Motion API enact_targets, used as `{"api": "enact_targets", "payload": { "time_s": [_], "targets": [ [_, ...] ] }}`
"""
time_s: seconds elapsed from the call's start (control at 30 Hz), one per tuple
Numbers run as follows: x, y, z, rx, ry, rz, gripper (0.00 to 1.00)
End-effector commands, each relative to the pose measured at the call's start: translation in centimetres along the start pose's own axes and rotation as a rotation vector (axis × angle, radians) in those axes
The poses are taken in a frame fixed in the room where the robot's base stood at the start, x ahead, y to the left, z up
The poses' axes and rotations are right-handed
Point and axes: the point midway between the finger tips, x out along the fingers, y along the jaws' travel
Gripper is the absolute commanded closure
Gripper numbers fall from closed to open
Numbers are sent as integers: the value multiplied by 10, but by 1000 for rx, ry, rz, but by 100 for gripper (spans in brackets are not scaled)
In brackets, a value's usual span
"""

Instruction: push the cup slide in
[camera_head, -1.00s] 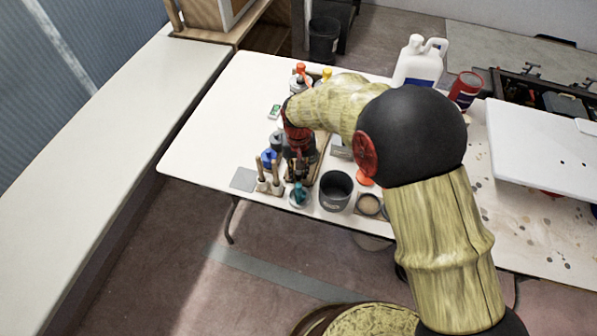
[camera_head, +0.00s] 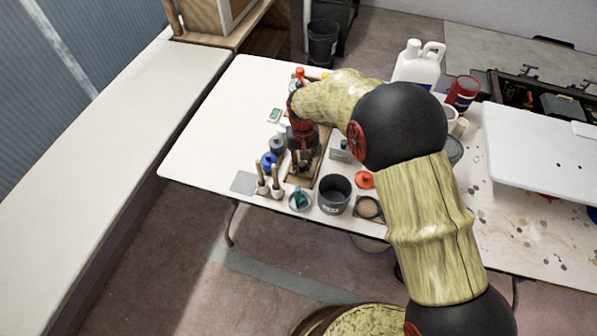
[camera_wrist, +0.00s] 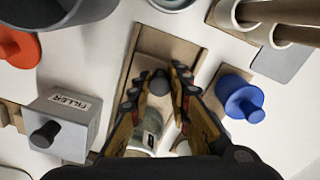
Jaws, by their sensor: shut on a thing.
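The cup slide (camera_wrist: 165,45) is a wooden board with raised edges, seen in the wrist view below my gripper. A dark round knob (camera_wrist: 158,82) stands between the fingertips. My gripper (camera_wrist: 159,88) is shut on this knob. A greyish cup or jar (camera_wrist: 147,132) sits behind the knob, partly covered by the left finger. In the head view my gripper (camera_head: 302,163) is over the slide's near end (camera_head: 300,181), and my wrist hides much of the slide's far part. How far the slide is in cannot be told.
A grey box labelled FILLER (camera_wrist: 62,118) stands left of the slide. A blue knobbed lid (camera_wrist: 240,97) is close on the right. A dark pot (camera_head: 334,194), an orange lid (camera_head: 365,179) and brush handles (camera_head: 268,180) stand near. The table's left part is clear.

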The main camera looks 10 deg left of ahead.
Motion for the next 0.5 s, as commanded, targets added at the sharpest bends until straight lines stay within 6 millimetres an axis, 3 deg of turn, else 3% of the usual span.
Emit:
{"api": "enact_targets", "payload": {
  "time_s": [0.3, 0.5],
  "targets": [
    [-2, 23, -57, 1, 1, -1, 100],
    [-1, 32, -78, 0, 1, -1, 100]
  ]
}}
